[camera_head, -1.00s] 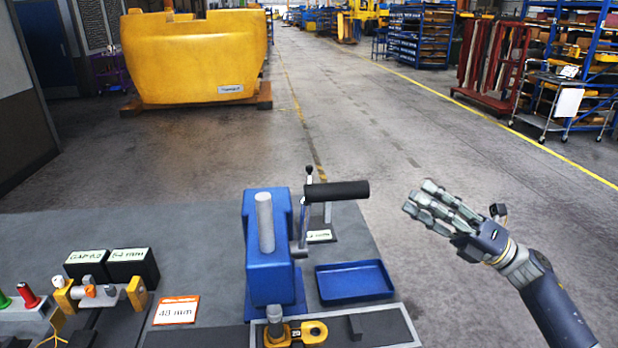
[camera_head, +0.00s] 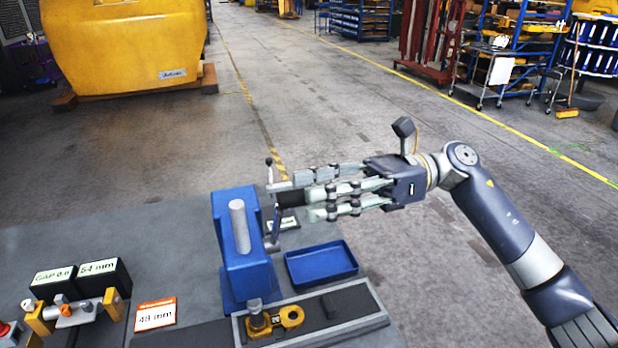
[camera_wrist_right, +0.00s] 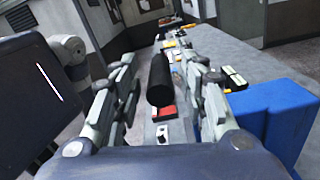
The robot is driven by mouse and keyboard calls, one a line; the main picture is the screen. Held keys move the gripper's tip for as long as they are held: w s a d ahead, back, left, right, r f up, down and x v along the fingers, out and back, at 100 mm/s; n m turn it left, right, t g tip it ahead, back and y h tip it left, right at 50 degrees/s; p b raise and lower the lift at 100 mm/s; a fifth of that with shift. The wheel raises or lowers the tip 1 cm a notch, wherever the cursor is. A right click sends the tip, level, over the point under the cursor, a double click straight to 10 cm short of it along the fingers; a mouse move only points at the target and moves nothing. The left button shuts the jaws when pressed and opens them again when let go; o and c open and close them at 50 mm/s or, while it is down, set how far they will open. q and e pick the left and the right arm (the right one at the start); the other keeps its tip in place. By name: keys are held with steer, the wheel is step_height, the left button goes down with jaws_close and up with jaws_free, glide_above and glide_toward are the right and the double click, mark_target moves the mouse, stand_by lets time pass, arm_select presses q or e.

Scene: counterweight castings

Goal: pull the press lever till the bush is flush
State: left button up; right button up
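The blue press (camera_head: 247,270) stands on the bench with a grey cylinder (camera_head: 239,226) on its top. Its lever (camera_head: 275,226) rises at the right side and carries a black grip (camera_head: 290,198), mostly hidden by my fingers. My right gripper (camera_head: 300,190) is open, its fingers around the grip. In the right wrist view the black grip (camera_wrist_right: 160,80) lies between the spread fingers, with gaps at both sides. A yellow casting (camera_head: 290,317) with a short upright cylinder (camera_head: 256,312) sits in front of the press; I cannot tell how deep the bush sits. My left gripper is out of view.
A blue tray (camera_head: 321,264) lies right of the press. An orange-edged 48 mm card (camera_head: 156,315), black labelled blocks (camera_head: 82,280) and a gauge fixture (camera_head: 75,312) are at the left. Open floor lies beyond the bench.

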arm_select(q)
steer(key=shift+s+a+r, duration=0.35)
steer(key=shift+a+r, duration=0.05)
arm_select(e)
steer(key=shift+s+a, duration=0.25)
steer(key=shift+a, duration=0.45)
jaws_close()
